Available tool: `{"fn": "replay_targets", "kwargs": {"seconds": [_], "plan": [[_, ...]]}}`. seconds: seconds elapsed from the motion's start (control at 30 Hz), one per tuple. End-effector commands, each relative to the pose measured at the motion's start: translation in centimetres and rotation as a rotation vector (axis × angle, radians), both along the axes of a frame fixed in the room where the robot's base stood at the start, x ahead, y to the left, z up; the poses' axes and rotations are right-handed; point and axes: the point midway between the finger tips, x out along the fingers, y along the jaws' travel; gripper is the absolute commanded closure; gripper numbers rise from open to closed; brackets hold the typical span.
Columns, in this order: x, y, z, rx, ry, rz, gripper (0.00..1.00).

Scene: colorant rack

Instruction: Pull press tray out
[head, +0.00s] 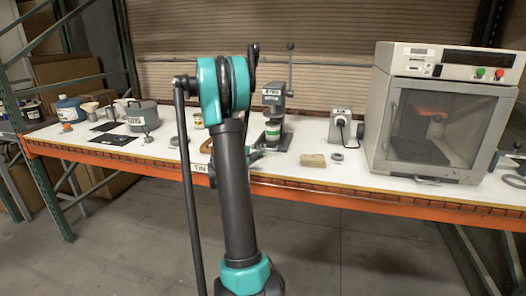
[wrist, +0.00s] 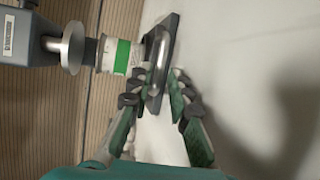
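The press (head: 275,97) is a grey machine with an upright lever, standing at the middle of the bench. It enters the wrist view from the left (wrist: 32,38). A white can with a green band (wrist: 119,56) sits in it, also visible in the head view (head: 272,132). The press tray (wrist: 168,28) is a dark plate under the can, with a grey loop handle (wrist: 157,62) toward me. My gripper (wrist: 160,82) has a finger on each side of the handle. The fingers look open, with a narrow gap at the right finger. In the head view my arm hides part of the bench.
A beige block (head: 312,160) and a small ring (head: 337,157) lie right of the press. A small grey device (head: 341,128) and a large glass-doored cabinet (head: 435,120) stand farther right. A grey pot (head: 142,117) and dark mats (head: 112,139) are at the left.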

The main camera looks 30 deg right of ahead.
Motion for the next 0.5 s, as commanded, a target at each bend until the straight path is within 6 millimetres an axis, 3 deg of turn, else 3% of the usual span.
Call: {"fn": "replay_targets", "kwargs": {"seconds": [0.2, 0.5], "plan": [[0.5, -1.7, -0.4, 0.000, -0.001, 0.000, 0.81], [0.6, -1.9, -0.4, 0.000, -0.001, 0.001, 0.81]]}}
